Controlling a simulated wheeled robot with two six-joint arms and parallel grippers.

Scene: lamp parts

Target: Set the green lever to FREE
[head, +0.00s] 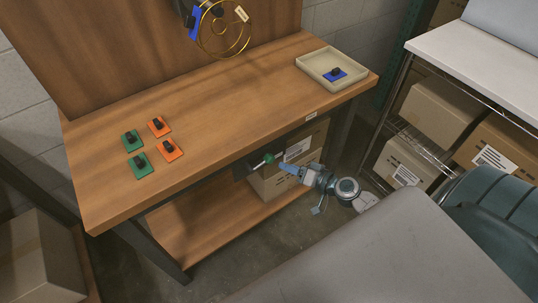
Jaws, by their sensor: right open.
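The green lever (269,158) shows as a small green knob on a short rod, at a dark mount under the front edge of the wooden workbench (215,100). It points up and to the right. Any FREE marking is too small to read. My right gripper (284,166) is open, its blue fingers pointing left just right of the green knob. I cannot tell whether they touch it. My left gripper is out of view.
Two green plates (141,163) and two orange plates (169,149) with black parts lie on the bench. A beige tray (312,67) holds a blue plate (345,76). A gold coil (222,30) hangs above. Cardboard boxes (273,184) stand below, behind my right gripper.

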